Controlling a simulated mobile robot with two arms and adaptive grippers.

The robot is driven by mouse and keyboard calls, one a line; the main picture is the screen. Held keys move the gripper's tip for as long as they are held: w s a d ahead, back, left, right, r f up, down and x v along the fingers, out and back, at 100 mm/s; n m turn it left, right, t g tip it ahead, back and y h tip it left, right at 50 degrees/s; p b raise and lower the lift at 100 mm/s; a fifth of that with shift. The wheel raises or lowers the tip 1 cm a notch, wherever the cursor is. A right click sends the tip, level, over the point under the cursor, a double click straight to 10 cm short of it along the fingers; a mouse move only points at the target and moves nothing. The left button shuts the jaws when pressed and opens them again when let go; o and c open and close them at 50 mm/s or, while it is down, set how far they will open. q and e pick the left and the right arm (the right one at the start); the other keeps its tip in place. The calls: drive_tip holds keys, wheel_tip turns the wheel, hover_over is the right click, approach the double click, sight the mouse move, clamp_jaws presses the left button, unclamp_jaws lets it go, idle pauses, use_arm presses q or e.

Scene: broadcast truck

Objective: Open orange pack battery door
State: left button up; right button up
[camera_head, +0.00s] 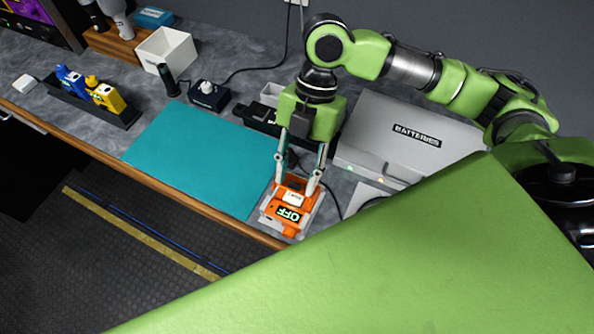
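The orange pack (289,213) sits in a light grey holder near the front edge of the counter, right of the teal mat. It carries a white label and a dark display reading OFF. My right gripper (298,188) points down over the pack from behind. Its two fingers are spread, with the tips at the pack's far left and far right sides. I cannot tell whether the tips touch it. The battery door cannot be clearly made out. My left gripper is not in view.
A teal mat (205,155) lies left of the pack. A grey case marked BATTERIES (408,133) stands behind right. A white bin (167,50), a small black device (209,95) and a rack (92,100) with blue and yellow items stand farther left. The counter edge is close.

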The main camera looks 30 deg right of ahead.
clamp_jaws()
drive_tip(key=shift+r, duration=0.1)
drive_tip(key=shift+w+d+r+g+y+p, duration=0.2)
drive_tip(key=shift+w+d+g+y+p, duration=0.15)
drive_tip(key=shift+g+y+p, duration=0.35)
drive_tip(key=shift+w+d+y+p, duration=0.25)
drive_tip(key=shift+d+y+p, duration=0.15)
drive_tip(key=shift+y, duration=0.1)
drive_tip(key=shift+w+d+f+g+y, duration=0.1)
drive_tip(key=shift+w+d+g+y, duration=0.2)
drive_tip(key=shift+g+y, duration=0.3)
drive_tip(key=shift+w+d+g+y+b, duration=0.45)
drive_tip(key=shift+d+g+y+b, duration=0.2)
drive_tip(key=shift+g+y+b, duration=0.3)
